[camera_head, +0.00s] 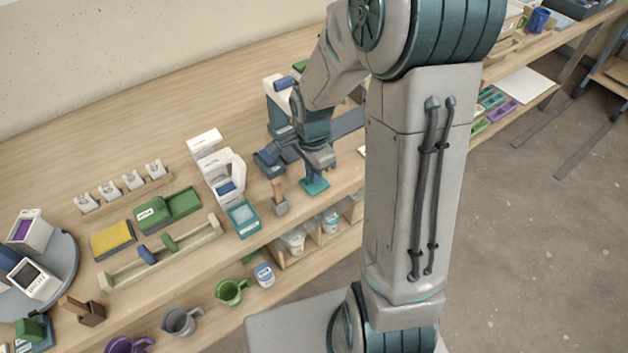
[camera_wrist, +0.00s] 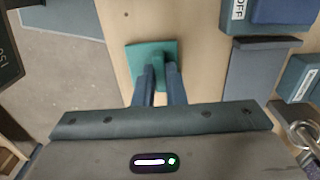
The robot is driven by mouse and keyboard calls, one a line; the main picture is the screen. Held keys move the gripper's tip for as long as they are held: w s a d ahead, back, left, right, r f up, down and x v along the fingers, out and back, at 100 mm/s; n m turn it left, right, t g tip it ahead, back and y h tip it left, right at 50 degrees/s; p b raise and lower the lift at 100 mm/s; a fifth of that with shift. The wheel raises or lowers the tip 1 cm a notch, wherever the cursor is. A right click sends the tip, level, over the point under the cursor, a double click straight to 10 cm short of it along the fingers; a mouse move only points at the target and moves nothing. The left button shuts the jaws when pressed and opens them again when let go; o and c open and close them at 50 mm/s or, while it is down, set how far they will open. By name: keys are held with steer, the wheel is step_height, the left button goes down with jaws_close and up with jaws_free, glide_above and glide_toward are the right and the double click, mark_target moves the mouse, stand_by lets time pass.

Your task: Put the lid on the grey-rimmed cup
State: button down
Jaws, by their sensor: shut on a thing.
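A flat teal square piece (camera_head: 315,187), which looks like the lid, is at my gripper (camera_head: 316,168) near the front edge of the bench top. In the wrist view my gripper (camera_wrist: 160,76) has its two fingers close together, shut on this teal piece (camera_wrist: 152,54) at its near side. I cannot tell whether the piece touches the bench. I cannot pick out the grey-rimmed cup for certain. Pale cups (camera_head: 294,242) stand on the lower shelf, partly hidden.
A teal-rimmed box (camera_head: 243,219) stands left of the grey container. Green (camera_head: 232,291) and grey (camera_head: 181,321) jugs and a blue-topped tub (camera_head: 264,274) stand on the lower shelf. A wooden rack (camera_head: 160,254) lies further left. My arm hides the bench to the right.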

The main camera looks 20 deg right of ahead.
steer(key=shift+r, duration=0.1)
steer(key=shift+r+p, duration=1.75)
steer(key=shift+r, duration=0.7)
steer(key=shift+f, duration=0.15)
